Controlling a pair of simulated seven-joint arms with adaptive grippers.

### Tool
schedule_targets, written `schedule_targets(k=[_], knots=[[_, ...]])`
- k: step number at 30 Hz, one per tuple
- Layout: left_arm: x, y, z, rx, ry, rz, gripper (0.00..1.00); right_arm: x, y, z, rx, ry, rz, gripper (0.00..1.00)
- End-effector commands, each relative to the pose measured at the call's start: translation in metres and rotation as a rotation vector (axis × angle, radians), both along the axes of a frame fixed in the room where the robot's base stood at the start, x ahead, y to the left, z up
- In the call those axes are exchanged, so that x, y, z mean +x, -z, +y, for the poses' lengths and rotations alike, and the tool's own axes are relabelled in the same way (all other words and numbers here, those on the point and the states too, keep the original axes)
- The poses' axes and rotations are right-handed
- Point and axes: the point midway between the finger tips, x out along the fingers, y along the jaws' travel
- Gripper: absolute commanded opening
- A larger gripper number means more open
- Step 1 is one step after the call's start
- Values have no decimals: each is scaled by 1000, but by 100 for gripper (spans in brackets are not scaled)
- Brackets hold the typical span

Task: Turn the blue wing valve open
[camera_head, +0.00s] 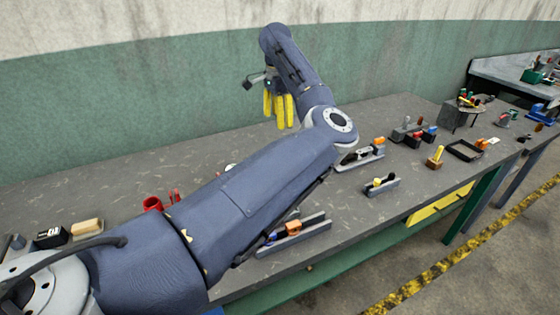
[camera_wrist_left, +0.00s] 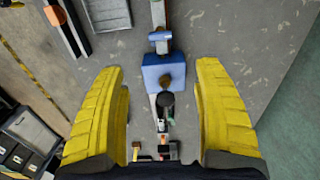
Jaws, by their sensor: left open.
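My left gripper (camera_head: 279,106) hangs over the back part of the workbench, yellow fingers pointing down. In the left wrist view its two fingers (camera_wrist_left: 160,70) are wide apart with nothing gripped between them. A blue block-like part with a brass-coloured round spot (camera_wrist_left: 164,75), which looks like the blue wing valve, lies between and below the fingertips. A smaller blue piece (camera_wrist_left: 160,38) sits on a grey bar just above it in that view. I see no contact between fingers and valve. In the head view I cannot make out the valve; my left arm covers part of the bench.
A green-and-white wall (camera_head: 120,105) stands behind.

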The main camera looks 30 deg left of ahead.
Motion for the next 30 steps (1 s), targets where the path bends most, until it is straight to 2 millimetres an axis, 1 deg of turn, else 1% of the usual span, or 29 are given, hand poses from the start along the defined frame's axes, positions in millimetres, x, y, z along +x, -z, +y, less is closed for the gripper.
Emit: schedule_targets(k=[5,21,24,30], knots=[[-1,23,0,0,1,4,69,0,0,0,0,0,0,44],[-1,120,1,2,2,6,69,1,0,0,-1,0,-1,44],[-1,135,1,3,3,6,69,1,0,0,-1,0,-1,44],[-1,157,1,3,3,5,69,1,0,0,-1,0,-1,44]])
